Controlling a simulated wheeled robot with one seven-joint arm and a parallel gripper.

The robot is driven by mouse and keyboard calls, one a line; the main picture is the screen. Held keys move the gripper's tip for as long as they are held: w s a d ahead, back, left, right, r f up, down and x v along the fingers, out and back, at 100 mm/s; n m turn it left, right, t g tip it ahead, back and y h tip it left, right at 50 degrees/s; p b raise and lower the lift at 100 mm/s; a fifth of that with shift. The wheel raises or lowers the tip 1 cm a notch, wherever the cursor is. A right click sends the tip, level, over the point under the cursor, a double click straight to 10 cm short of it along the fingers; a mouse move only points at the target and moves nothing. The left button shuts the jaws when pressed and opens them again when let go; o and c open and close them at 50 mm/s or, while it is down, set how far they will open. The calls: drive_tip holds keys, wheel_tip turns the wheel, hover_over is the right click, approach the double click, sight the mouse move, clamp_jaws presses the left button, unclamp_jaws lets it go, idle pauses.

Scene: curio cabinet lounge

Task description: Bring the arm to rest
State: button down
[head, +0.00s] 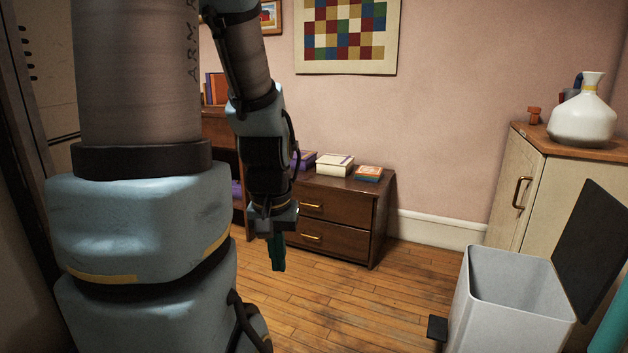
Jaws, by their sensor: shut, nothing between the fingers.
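My arm fills the left of the head view, with its large blue-grey links close to the camera. My gripper (278,252) hangs at the end of the arm, pointing down, with its dark teal fingers together. It is shut and holds nothing. It appears in front of the dark wooden drawer chest (335,222) and above the wooden floor. The arm hides part of the shelf and the chest's left side.
An open grey bin (478,305) with a raised dark lid (592,245) stands at the lower right. Behind it is a cream cabinet (512,190) bearing a white vase (583,118). Books (328,164) lie on the chest. The floor (390,300) between chest and bin is clear.

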wheel_tip(320, 180, up, 26)
drive_tip(key=p, duration=2.3)
drive_tip(key=shift+p, duration=0.35)
drive_tip(key=c, duration=1.6)
unclamp_jaws()
